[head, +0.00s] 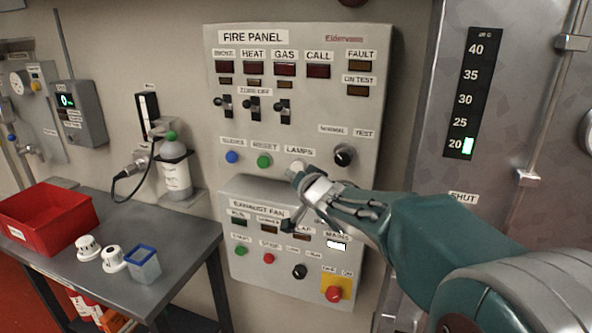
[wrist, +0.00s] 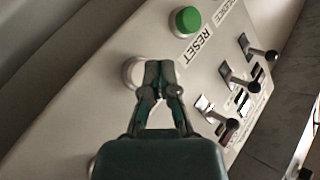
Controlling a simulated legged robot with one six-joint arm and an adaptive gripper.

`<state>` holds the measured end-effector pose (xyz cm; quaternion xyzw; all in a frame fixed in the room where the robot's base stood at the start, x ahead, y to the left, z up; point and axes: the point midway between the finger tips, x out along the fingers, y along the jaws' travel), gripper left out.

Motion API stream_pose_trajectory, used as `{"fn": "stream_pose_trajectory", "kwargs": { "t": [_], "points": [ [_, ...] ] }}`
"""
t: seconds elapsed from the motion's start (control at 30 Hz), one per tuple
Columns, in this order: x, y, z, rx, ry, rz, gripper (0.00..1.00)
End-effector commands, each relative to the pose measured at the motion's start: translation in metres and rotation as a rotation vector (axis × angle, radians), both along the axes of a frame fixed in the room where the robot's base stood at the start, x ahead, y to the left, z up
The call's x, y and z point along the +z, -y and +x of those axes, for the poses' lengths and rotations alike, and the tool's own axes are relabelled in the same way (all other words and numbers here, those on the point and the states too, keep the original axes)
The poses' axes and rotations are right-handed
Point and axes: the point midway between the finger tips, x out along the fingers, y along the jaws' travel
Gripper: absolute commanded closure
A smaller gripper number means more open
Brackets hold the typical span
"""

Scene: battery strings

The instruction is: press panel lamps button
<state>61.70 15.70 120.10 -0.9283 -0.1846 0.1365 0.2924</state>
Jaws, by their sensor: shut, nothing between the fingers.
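The fire panel (head: 230,110) is a pale box on the wall. Its LAMPS button (head: 297,165) is a white round button under the LAMPS label, right of the green RESET button (head: 264,161). My gripper (head: 300,174) is shut and empty, with its fingertips at the LAMPS button and partly overlapping its lower edge. In the wrist view the white button (wrist: 132,70) shows beside the shut fingertips, partly hidden by them. I cannot tell whether the fingertips touch it. The green RESET button (wrist: 186,20) is above and to the right there.
The blue silence button (head: 232,157) and the black NORMAL/TEST knob (head: 343,155) are on the same panel. The exhaust fan panel (head: 245,262) is just below my gripper. A grey table (head: 180,240) with a red bin (head: 45,218) stands at left.

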Motion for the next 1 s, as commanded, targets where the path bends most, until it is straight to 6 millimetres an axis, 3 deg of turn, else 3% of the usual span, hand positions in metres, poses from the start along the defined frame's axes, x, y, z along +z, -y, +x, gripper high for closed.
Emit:
{"fn": "stream_pose_trajectory", "kwargs": {
  "t": [1.0],
  "points": [
    [0.0022,0.0043,0.0069,0.000,0.000,0.001,1.00]
  ]
}}
